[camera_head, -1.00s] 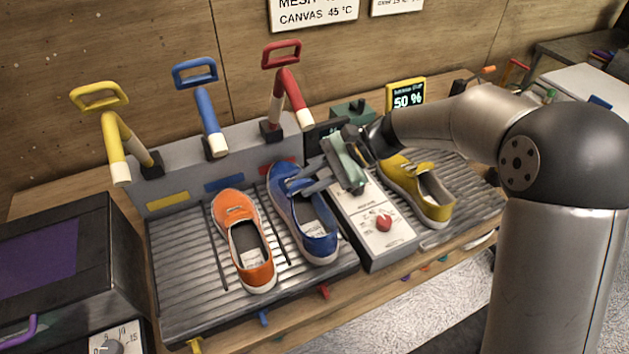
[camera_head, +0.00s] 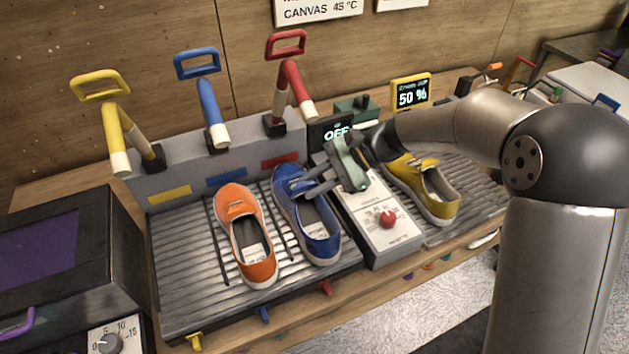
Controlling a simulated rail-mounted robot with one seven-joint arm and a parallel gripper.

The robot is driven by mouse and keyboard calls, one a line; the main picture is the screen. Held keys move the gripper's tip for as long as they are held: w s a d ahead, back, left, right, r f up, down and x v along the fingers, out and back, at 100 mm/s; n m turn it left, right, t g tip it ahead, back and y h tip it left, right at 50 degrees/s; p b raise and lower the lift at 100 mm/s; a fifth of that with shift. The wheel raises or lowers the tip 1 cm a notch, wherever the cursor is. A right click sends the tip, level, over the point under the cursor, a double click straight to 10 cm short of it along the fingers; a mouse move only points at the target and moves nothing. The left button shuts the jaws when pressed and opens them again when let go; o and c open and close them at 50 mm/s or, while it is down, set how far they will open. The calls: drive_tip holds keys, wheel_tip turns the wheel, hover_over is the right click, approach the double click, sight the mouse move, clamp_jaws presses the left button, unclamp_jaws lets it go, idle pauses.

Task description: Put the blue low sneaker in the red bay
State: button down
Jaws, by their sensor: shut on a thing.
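The blue low sneaker (camera_head: 318,243) is in the rightmost bay of the ribbed rack, below the red label (camera_head: 280,160). Its toe points to the back wall, and it looks to rest on or just above the ribs. My gripper (camera_head: 303,187) is shut on the sneaker's right side near its middle. The fingers cover part of its upper. The red bay lies right of a thin divider, beside the white control box (camera_head: 385,243).
An orange slip-on (camera_head: 262,270) stands in the middle bay under the blue label (camera_head: 226,177). The yellow-label bay (camera_head: 185,260) is empty. A yellow sneaker (camera_head: 440,205) stands right of the control box. Yellow, blue and red-handled tubes (camera_head: 290,85) rise behind the bays.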

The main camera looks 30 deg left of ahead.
drive_tip(key=shift+f, duration=0.2)
drive_tip(key=c, duration=1.2)
unclamp_jaws()
drive_tip(key=shift+o, duration=0.2)
drive_tip(key=s+r+p+v, duration=0.1)
drive_tip(key=s+r+v, duration=0.2)
drive_tip(key=v, duration=1.7)
drive_tip(key=shift+d+r+p, duration=0.2)
drive_tip(key=shift+d+p, duration=0.1)
drive_tip(key=shift+d, duration=0.2)
drive_tip(key=s+d+f+n+t+h, duration=0.1)
drive_tip(key=s+d+f, duration=0.3)
drive_tip(key=d, duration=0.5)
drive_tip(key=s+d+f+n+t+h, duration=0.2)
drive_tip(key=s+d+f+t+h, duration=0.2)
drive_tip(key=s+d, duration=0.4)
drive_tip(key=s+d+f+n+t+h, duration=0.1)
drive_tip(key=s+d+f+t+h, duration=0.2)
drive_tip(key=s+d, duration=0.4)
drive_tip(key=d+f, duration=0.1)
drive_tip(key=d, duration=0.4)
drive_tip(key=shift+n, duration=0.3)
